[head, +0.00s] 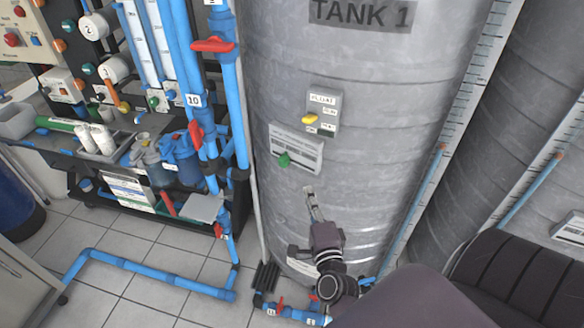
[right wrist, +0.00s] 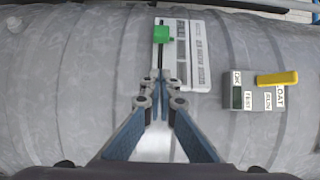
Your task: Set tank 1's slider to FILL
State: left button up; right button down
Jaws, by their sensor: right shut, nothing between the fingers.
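Tank 1 (head: 345,60) is a large grey ribbed metal cylinder with its name near the top. Its slider is a green knob (head: 284,160) on a white labelled plate (head: 308,152). In the right wrist view the green knob (right wrist: 163,34) sits on a dark vertical slot near the top; the plate's print is too small to read. My right gripper (head: 312,203) is shut and empty, in front of the tank and below the plate in the head view. In the right wrist view its tips (right wrist: 160,88) point toward the slot, apart from the knob. My left gripper is not in view.
A grey box with a yellow lever (head: 310,119) is on the tank above the slider plate; it also shows right of the slider in the right wrist view (right wrist: 278,78). Blue pipes with red valve handles (head: 212,45) stand left of the tank. A scale strip (head: 480,70) runs down its right.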

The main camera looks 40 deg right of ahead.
aim_at(280, 163)
jog(key=p+x, duration=0.1)
jog(key=x, duration=0.5)
jog(key=shift+w+d+r, duration=0.15)
jog(key=shift+w, duration=0.25)
jog(key=w, duration=0.1)
jog(key=w+p, duration=0.1)
jog(key=w, duration=0.1)
jog(key=shift+w+a, duration=0.1)
jog(key=shift+a, duration=0.3)
jog(key=shift+w+a, duration=0.2)
jog(key=shift+w, duration=0.2)
jog(key=w, duration=0.1)
jog(key=w+a, duration=0.1)
jog(key=w, duration=0.2)
jog(key=shift+a, duration=0.25)
jog(key=shift+s, duration=0.1)
